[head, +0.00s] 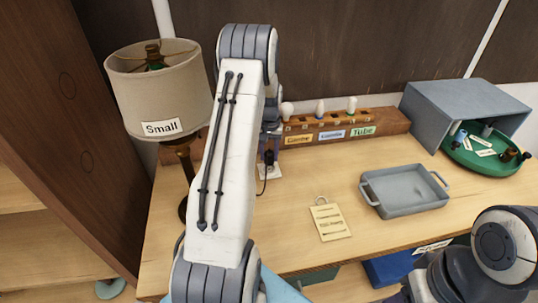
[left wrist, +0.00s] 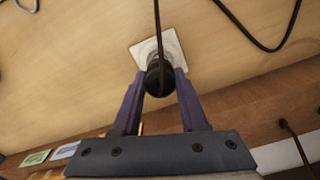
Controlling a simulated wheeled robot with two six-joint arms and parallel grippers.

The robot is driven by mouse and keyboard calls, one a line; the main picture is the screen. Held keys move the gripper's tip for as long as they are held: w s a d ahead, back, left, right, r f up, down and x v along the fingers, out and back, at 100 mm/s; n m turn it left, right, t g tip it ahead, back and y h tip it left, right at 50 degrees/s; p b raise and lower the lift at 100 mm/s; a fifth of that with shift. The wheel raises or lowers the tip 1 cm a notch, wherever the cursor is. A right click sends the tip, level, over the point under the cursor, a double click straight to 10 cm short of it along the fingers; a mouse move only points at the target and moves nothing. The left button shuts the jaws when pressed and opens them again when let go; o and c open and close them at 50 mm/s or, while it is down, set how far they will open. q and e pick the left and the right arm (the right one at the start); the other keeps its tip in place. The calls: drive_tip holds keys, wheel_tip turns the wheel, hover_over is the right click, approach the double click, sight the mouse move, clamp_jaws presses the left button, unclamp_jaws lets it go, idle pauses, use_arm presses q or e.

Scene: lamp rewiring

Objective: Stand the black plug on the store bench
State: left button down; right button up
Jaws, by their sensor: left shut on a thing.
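The black plug (head: 267,157) is between the fingers of my left gripper (head: 268,155), behind my left forearm. In the left wrist view my left gripper (left wrist: 158,90) has its two purple fingers shut on the plug (left wrist: 158,80). A dark cord runs up from the plug. A white square plate (left wrist: 145,52) lies under the plug on the wooden bench (head: 310,262); it also shows in the head view (head: 270,173). The plug looks about upright over it; I cannot tell whether it touches. My right gripper is not in view.
A lamp labelled "Small" (head: 160,95) stands left of my arm. A wooden rack (head: 385,122) with bulbs and labels runs along the back. A grey tray (head: 405,191), a tag (head: 330,222), a grey box (head: 465,100) and a green round tray (head: 465,160) occupy the right side.

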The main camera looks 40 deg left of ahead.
use_arm(q)
drive_tip(key=shift+r, duration=0.55)
drive_tip(key=shift+f, duration=0.1)
